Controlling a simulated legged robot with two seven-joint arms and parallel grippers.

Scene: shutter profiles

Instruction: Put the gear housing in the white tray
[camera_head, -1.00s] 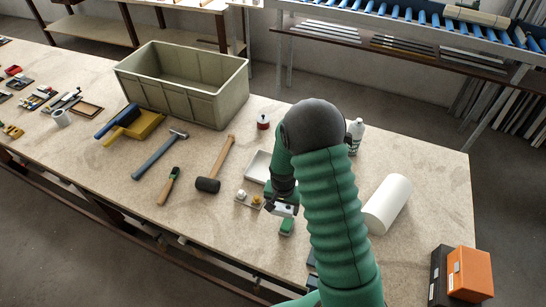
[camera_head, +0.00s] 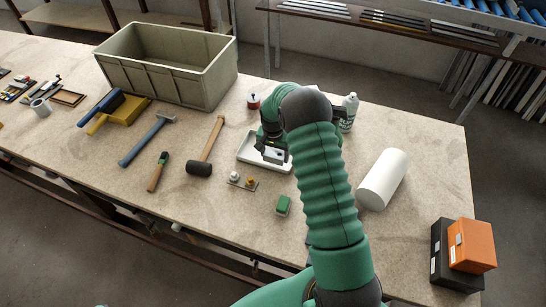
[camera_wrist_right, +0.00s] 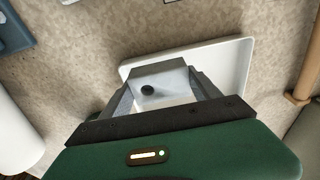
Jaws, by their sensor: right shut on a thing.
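The white tray (camera_head: 249,150) lies on the workbench near the middle of the head view, partly covered by my right arm. It also shows behind the fingers in the right wrist view (camera_wrist_right: 236,62). My right gripper (camera_head: 272,153) is over the tray, pointing down. Its fingers are shut on a grey piece with a dark round hole, which I take as the gear housing (camera_wrist_right: 160,84). Whether the housing touches the tray floor cannot be told. My left gripper is not in view.
A small plate with white and yellow knobs (camera_head: 243,182) and a green block (camera_head: 283,205) lie in front of the tray. A mallet (camera_head: 205,155) lies left, a white roll (camera_head: 383,179) right.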

